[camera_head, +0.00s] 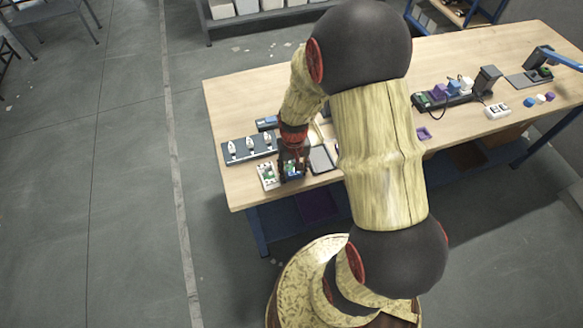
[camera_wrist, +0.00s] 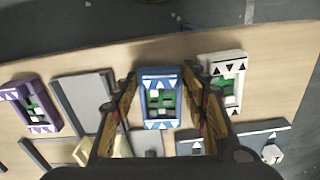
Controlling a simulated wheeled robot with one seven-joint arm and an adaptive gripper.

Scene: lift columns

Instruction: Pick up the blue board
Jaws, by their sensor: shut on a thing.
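The blue board (camera_wrist: 160,84) is a small blue-framed rectangle with a green middle, white blocks and white triangles at both ends. In the wrist view it sits between the two fingers of my gripper (camera_wrist: 163,98), which is shut on it. In the head view my gripper (camera_head: 292,165) points down at the near left part of the table, and the blue board (camera_head: 291,170) shows only partly behind the fingers. I cannot tell whether the board is clear of the tabletop.
A white board (camera_wrist: 228,80) lies close on the right in the wrist view; a purple board (camera_wrist: 30,106) and a grey panel (camera_wrist: 86,98) lie left. A dark strip with white pieces (camera_head: 249,148) is near my gripper. The wooden table (camera_head: 228,100) has free room at its far left.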

